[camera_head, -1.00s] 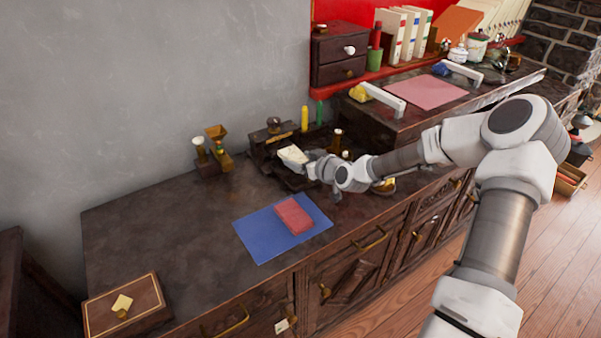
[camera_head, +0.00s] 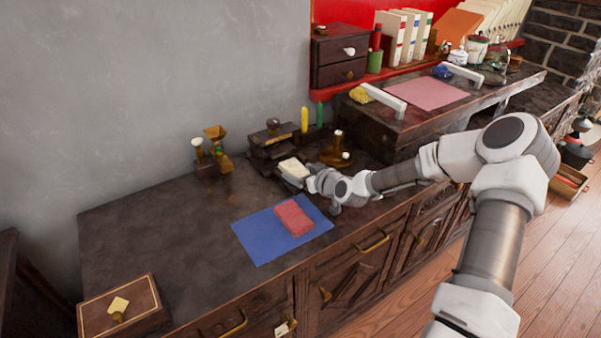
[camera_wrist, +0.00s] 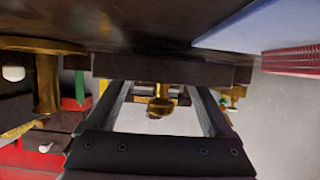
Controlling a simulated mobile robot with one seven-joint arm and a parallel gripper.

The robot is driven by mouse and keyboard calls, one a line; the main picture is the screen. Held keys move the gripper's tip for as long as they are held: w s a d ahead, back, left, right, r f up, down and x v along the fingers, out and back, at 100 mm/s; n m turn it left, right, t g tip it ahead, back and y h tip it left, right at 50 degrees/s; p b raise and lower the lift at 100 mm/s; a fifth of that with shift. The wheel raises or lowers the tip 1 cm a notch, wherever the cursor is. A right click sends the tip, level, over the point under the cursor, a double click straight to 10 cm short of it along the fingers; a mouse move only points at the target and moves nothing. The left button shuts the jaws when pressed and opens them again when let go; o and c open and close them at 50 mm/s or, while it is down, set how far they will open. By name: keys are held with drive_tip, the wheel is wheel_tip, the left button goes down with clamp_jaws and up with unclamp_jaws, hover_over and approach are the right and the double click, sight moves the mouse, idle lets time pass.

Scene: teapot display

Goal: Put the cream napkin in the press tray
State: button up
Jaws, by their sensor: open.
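The cream napkin (camera_head: 294,167) is a small pale block at my gripper's end in the head view, just in front of the dark wooden press (camera_head: 272,136). Whether it rests in the press tray or at its edge, I cannot tell; the tray is mostly hidden. My gripper (camera_head: 291,179) is low over the counter, pointing at the press. In the wrist view, which is upside down, the two fingers (camera_wrist: 160,98) stand apart, with a dark wooden bar and a brass knob (camera_wrist: 160,104) beyond them. I cannot make out the napkin there.
A red folded cloth (camera_head: 294,217) lies on a blue mat (camera_head: 262,244) nearer the front. A brass stand (camera_head: 338,152) is right of the press, and a brass grinder (camera_head: 217,150) is left. A wooden box (camera_head: 140,312) sits front left.

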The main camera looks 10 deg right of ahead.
drive_tip(key=shift+r, duration=0.1)
drive_tip(key=shift+r+p, duration=0.2)
drive_tip(key=shift+p, duration=0.1)
drive_tip(key=p+v, duration=0.2)
drive_tip(key=v, duration=1)
drive_tip(key=shift+d, duration=0.1)
